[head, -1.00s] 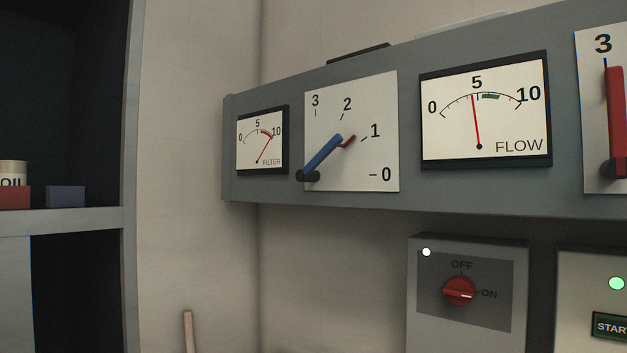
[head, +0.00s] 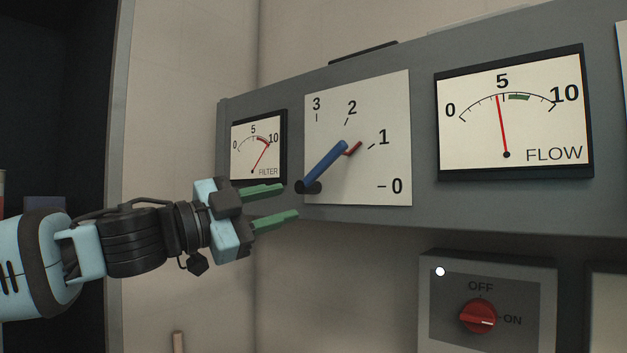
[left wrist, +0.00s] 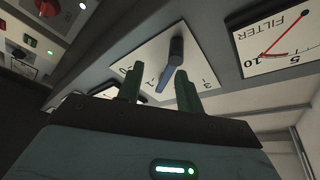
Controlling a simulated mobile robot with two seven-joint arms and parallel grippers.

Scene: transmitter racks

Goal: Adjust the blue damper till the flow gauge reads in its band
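The blue damper (head: 326,165) is a lever on a white plate (head: 394,110) marked 0 to 3. It slants from its dark knob at lower left up to its pivot, where a short red pointer sits just above 1. The flow gauge (head: 516,120) has a red needle just below 5, left of its green band. My left gripper (head: 291,202) is open and empty, just left of the lever's knob and apart from it. In the left wrist view the lever (left wrist: 167,80) shows beyond and between the open fingers (left wrist: 158,86). My right gripper is out of view.
A filter gauge (head: 257,148) is left of the damper plate, its needle near 10. Below the panel is a box with a red OFF/ON switch (head: 478,316) turned to ON. A dark shelf unit (head: 55,100) stands at the left.

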